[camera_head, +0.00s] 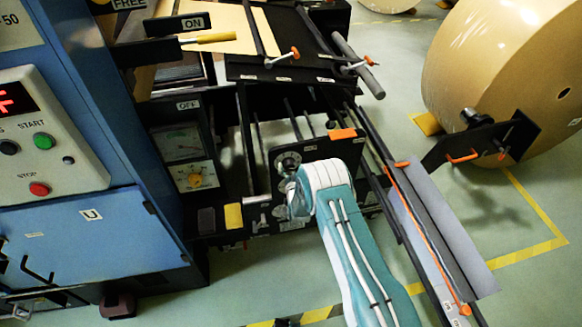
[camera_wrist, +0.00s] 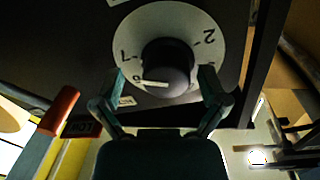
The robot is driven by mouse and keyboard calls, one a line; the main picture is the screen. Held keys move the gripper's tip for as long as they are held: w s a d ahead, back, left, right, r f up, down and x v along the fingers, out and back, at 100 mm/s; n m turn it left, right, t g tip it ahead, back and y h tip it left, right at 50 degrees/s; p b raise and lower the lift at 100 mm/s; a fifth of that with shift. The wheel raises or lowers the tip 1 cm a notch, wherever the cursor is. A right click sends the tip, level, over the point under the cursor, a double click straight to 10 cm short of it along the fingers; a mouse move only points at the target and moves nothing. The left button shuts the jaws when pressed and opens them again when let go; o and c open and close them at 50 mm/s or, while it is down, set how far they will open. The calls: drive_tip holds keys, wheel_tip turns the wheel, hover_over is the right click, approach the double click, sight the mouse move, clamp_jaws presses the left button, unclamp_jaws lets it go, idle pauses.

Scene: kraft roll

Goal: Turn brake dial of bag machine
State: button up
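The brake dial (camera_wrist: 209,53) fills the upper middle of the wrist view. It has a round pale scale plate with numbers, 2 and 7 among them, and a dark round knob (camera_wrist: 168,62) at its centre. A white mark on the knob points left. My gripper (camera_wrist: 163,76) is open, with one finger on each side of the knob and small gaps showing. I cannot tell its depth relative to the knob. In the head view, a dial (camera_head: 288,160) shows on the black panel just above my gripper (camera_head: 290,190), whose fingers are mostly hidden by my arm.
The blue control cabinet (camera_head: 90,235) stands at the left. A large kraft roll (camera_head: 500,60) is at the upper right. Dark rails and an orange-tipped bar (camera_head: 430,245) run close beside my arm.

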drive_tip(key=shift+a, duration=0.5)
drive_tip(key=c, duration=1.1)
drive_tip(key=shift+d, duration=0.15)
